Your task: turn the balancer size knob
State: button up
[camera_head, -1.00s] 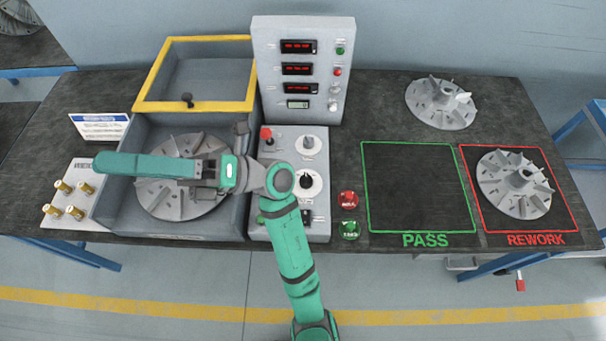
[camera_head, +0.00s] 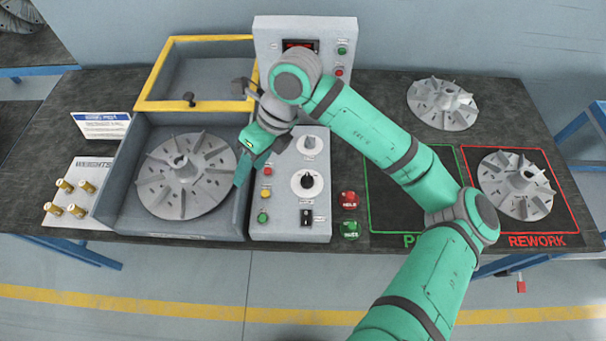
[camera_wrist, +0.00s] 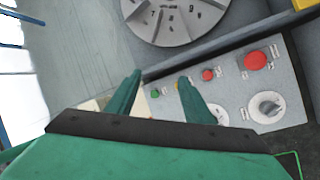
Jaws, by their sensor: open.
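Two round white dials sit on the sloped control panel (camera_head: 257,229): an upper dial (camera_head: 309,148) with a light grip and a lower dial (camera_head: 307,183) with a black grip. Their labels are too small to read, so I cannot tell which is the size knob. My gripper (camera_head: 241,178) is open and empty over the panel's left edge, left of both dials and apart from them. In the wrist view, the upper dial (camera_wrist: 267,106) shows at the right. The lower dial (camera_wrist: 217,114) is partly hidden behind a finger of my gripper (camera_wrist: 160,80).
Red, yellow and green buttons (camera_head: 265,193) line the panel's left side. A red mushroom button (camera_wrist: 255,60) is near the upper dial. A bladed rotor (camera_head: 185,176) sits in the bay to the left. The display tower (camera_head: 344,100) rises behind, partly covered by my arm.

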aim_at(307, 177)
jog(key=w+d+m+t+h, duration=0.2)
jog(key=w+d+h, duration=0.25)
jog(key=d, duration=0.75)
jog(key=f, duration=1.1)
jog(key=shift+d, duration=0.25)
jog(key=shift+c, duration=0.2)
jog(key=c, duration=1)
